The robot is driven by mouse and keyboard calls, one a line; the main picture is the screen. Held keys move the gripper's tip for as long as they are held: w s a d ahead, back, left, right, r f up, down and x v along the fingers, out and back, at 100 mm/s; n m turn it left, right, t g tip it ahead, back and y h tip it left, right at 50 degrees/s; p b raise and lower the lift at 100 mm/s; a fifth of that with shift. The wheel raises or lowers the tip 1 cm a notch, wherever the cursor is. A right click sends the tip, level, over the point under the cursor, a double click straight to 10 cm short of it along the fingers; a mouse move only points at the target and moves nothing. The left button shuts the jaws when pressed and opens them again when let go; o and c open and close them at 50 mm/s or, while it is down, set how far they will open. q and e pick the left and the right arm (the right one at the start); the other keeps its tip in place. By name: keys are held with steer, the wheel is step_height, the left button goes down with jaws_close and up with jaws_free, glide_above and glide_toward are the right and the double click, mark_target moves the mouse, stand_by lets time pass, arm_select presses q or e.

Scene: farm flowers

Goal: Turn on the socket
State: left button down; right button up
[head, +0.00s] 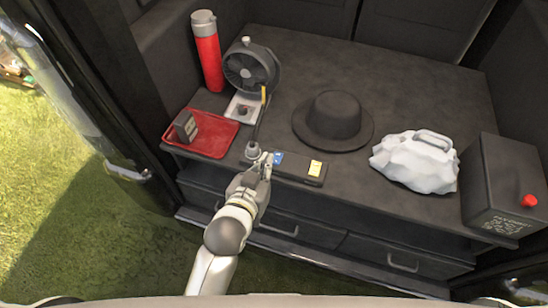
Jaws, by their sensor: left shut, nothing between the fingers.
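The socket, a dark flat power strip (299,172), lies along the front edge of the dark counter. It has a blue part at its left end and a yellow label toward its right end. My left gripper (266,158) is shut and empty, with its fingertips at the left end of the strip, by the blue part. I cannot tell if they touch it. A grey round plug-like piece (252,151) with a dark cord stands just left of the fingertips. My right gripper is out of view.
Behind stand a dark fan (250,68) and a red flask (207,58). A red tray (222,141) with a small dark box is at left. A black hat (334,122), a white lumpy bag (414,165) and a dark box with red button (506,185) are at right. Drawers lie below.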

arm_select(q)
glide_above(277, 158)
steer(key=s, duration=0.3)
steer(key=f, duration=0.2)
steer(key=shift+w+a+f, duration=0.2)
steer(key=shift+a+f, duration=0.15)
steer(key=shift+f, duration=0.05)
step_height(277, 158, down, 3)
steer(key=shift+r, duration=0.2)
steer(key=shift+s+a+f, duration=0.1)
steer(key=shift+s+f, duration=0.05)
steer(key=shift+f, duration=0.6)
